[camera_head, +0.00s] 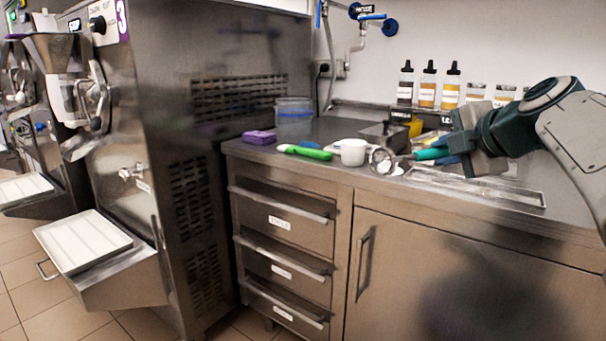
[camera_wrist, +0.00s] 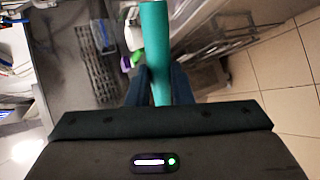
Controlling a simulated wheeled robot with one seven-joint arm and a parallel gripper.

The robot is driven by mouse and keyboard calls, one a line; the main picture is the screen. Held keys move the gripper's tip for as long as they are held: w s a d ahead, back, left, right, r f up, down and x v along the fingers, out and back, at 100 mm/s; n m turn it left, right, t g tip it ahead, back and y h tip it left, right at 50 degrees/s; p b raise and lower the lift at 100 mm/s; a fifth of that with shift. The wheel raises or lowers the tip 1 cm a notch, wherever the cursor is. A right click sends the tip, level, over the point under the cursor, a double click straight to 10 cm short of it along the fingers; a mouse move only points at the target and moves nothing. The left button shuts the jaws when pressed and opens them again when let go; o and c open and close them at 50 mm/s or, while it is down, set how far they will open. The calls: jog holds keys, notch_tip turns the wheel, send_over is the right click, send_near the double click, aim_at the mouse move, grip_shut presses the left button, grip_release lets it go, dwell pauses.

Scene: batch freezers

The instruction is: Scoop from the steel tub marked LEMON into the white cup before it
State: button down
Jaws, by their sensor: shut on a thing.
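My gripper (camera_head: 455,152) is shut on the teal handle of a scoop (camera_head: 433,154), above the counter at the right. The scoop's round metal head (camera_head: 381,160) points left, close to the right side of the white cup (camera_head: 353,152); I cannot tell if they touch. The cup stands upright near the counter's front; its inside is hidden. A steel tub (camera_head: 384,137) stands behind the cup; no LEMON marking can be read. More tubs to the right are partly hidden by my arm. In the wrist view the teal handle (camera_wrist: 155,50) runs up between my fingers.
A green-handled tool (camera_head: 305,152) lies left of the cup. A purple sponge (camera_head: 259,137) and a clear bucket (camera_head: 293,117) sit farther left. Several bottles (camera_head: 428,85) stand on a shelf behind. A shallow tray (camera_head: 480,186) lies at the front right. Tall machines stand left.

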jog(key=w+a+f+m+h, duration=0.1)
jog(key=a+f+m+h, duration=0.1)
jog(key=f, duration=1.2)
jog(key=w+a+f+m+h, duration=0.2)
jog(key=a+f, duration=0.2)
jog(key=f, duration=1)
jog(key=w+a+f+m+h, duration=0.2)
jog(key=a+f, duration=0.2)
jog(key=f, duration=1)
jog(key=shift+g+h, duration=0.3)
